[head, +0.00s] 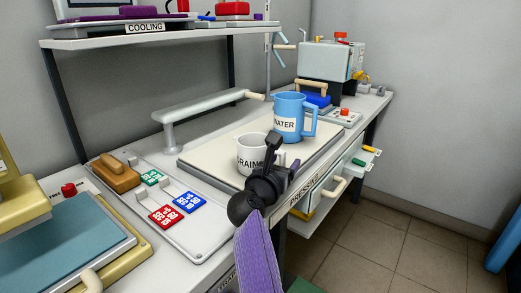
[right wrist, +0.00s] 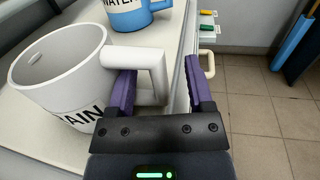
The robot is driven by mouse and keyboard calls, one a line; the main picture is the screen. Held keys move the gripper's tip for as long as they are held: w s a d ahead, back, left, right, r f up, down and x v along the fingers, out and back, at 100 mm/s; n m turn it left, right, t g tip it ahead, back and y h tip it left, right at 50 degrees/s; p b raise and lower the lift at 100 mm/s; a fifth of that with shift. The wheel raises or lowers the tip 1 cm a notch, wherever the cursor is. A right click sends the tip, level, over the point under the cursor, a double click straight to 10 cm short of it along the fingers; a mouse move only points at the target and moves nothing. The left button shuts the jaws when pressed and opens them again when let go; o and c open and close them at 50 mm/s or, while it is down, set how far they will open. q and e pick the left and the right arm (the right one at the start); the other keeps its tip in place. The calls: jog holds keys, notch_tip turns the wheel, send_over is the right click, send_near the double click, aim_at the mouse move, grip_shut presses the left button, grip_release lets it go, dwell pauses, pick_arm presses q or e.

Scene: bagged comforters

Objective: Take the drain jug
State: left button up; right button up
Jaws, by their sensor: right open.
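The white drain jug (head: 249,153) stands upright on the pale pressing board (head: 213,163), its label partly hidden in the head view by my right gripper. In the right wrist view the jug (right wrist: 60,75) is at the left, with its square handle (right wrist: 157,75) pointing toward my gripper. My right gripper (head: 276,148) is open at the handle side of the jug. In the right wrist view the left finger of the gripper (right wrist: 160,92) overlaps the handle and the right finger is to the right of it. I cannot tell whether either touches. My left gripper is not in view.
A blue water jug (head: 292,117) stands just behind the drain jug. A grey tray (head: 165,210) with coloured tags and a wooden-handled brush (head: 115,173) lies to the left. A long handle bar (head: 205,103) runs behind the board. Open floor (head: 420,240) lies to the right.

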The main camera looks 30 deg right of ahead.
jog(key=shift+s+a, duration=0.15)
jog(key=shift+s+a+r, duration=0.1)
jog(key=shift+c, duration=0.7)
grip_shut()
notch_tip(320, 180, up, 10)
jog(key=p, duration=0.5)
